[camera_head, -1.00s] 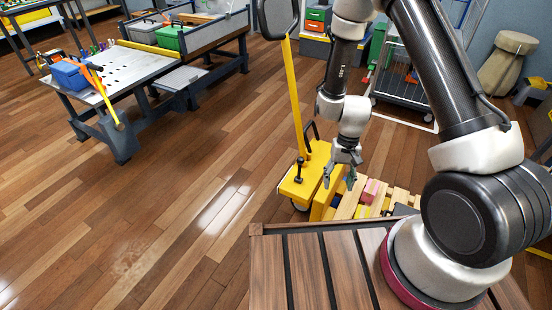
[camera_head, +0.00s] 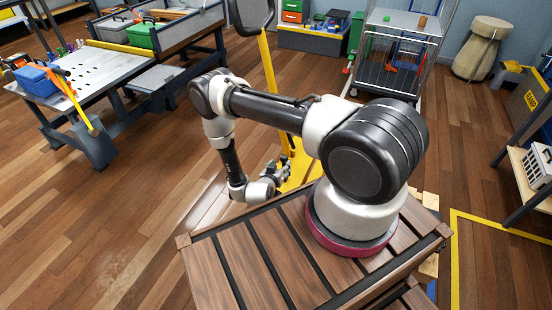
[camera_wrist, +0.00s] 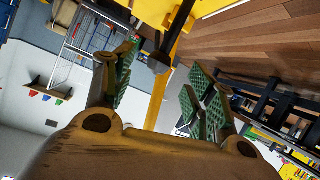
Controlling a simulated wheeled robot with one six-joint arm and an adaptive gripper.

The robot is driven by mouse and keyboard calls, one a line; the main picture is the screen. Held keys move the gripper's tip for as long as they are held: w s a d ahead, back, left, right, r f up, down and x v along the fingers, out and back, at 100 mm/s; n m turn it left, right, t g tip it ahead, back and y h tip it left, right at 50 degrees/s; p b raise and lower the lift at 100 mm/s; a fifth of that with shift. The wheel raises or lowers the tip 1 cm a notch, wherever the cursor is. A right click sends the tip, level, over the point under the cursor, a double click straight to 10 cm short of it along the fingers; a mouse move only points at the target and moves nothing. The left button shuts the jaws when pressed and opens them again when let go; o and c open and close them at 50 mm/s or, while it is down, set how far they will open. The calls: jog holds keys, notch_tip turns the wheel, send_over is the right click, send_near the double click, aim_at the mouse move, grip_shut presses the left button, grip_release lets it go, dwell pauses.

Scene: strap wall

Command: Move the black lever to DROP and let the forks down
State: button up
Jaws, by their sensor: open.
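The yellow pallet truck (camera_head: 302,165) stands on the floor beyond my deck, with its yellow handle pole (camera_head: 266,62) rising to a black loop grip (camera_head: 252,16). My gripper (camera_head: 277,171) is low beside the truck's body, partly in front of it. In the wrist view my gripper (camera_wrist: 162,66) is open, its green-padded fingers spread. The black lever (camera_wrist: 161,58) shows between the fingertips there, its knob end towards me. I cannot tell whether a finger touches it. In the head view the lever is hidden or too small to tell from my gripper. The forks are mostly hidden by my arm and deck.
A workbench with a perforated top (camera_head: 85,72) stands at the left, with a blue box (camera_head: 37,78) on it. A wire cart (camera_head: 388,60) stands behind. A shelf with a white basket (camera_head: 538,165) is at the right. Open wood floor lies at the left front.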

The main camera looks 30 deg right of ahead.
aim_at(283, 160)
jog(key=shift+w+d+r, duration=0.15)
jog(key=shift+w+r, duration=0.1)
jog(key=shift+w, duration=0.1)
jog(key=x, duration=0.7)
jog(key=shift+w+d+r, duration=0.1)
jog(key=shift+w+d, duration=0.05)
jog(key=shift+c, duration=0.3)
grip_shut()
